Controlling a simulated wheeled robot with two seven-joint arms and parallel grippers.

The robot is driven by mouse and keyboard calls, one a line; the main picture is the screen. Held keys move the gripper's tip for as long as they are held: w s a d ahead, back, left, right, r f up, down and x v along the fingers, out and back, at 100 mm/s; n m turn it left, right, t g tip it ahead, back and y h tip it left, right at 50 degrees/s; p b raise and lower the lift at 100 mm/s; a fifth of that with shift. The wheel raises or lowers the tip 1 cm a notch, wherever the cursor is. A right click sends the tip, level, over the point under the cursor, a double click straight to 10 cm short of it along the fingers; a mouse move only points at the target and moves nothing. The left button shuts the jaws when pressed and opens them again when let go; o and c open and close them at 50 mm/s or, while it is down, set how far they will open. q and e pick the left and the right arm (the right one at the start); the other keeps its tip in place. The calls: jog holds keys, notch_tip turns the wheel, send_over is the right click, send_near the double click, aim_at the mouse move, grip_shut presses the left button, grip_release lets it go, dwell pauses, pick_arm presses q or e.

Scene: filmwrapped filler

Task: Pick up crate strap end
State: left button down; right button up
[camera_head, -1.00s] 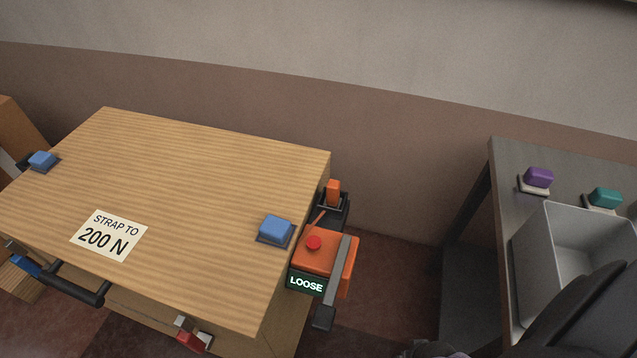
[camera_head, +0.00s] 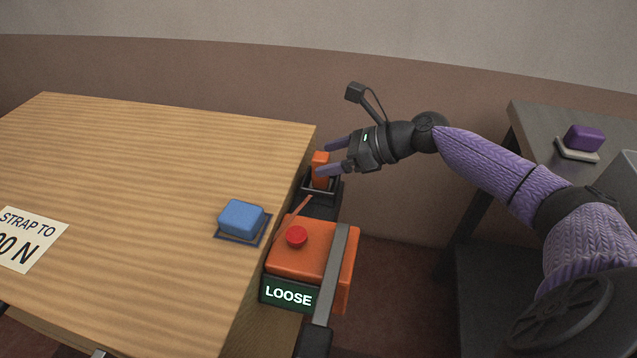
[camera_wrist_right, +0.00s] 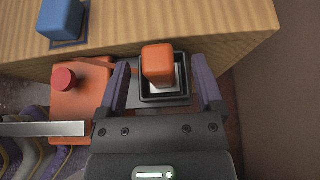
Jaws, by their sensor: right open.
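The crate strap end appears to be the orange block (camera_head: 320,168), upright in a small black holder (camera_head: 326,190) at the side of the wooden crate. My right gripper (camera_head: 332,158) is open, with its purple fingers on either side of the orange block. In the right wrist view the block (camera_wrist_right: 158,65) stands between the two fingertips (camera_wrist_right: 160,80), with a visible gap on each side. The holder's dark square rim shows around the block's base. My left gripper is not in view.
The wooden crate (camera_head: 150,150) fills the left, with a blue block (camera_head: 241,217) on its top. An orange strapping device (camera_head: 312,250) with a red button and a "LOOSE" display sits nearer. A grey table (camera_head: 535,125) with a purple block (camera_head: 584,138) stands right.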

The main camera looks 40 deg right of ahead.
aim_at(312, 162)
jog(key=b+x, duration=0.1)
jog(key=x, duration=0.2)
jog(key=shift+w+a+f+b, duration=0.15)
jog(key=shift+a+f+b, duration=0.05)
jog(key=shift+f+b, duration=0.15)
jog(key=shift+w+a, duration=0.2)
jog(key=shift+r, duration=0.2)
jog(key=c, duration=1.1)
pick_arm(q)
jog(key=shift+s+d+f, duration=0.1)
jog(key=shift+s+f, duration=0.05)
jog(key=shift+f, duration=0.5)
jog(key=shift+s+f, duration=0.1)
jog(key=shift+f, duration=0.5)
pick_arm(e)
grip_shut()
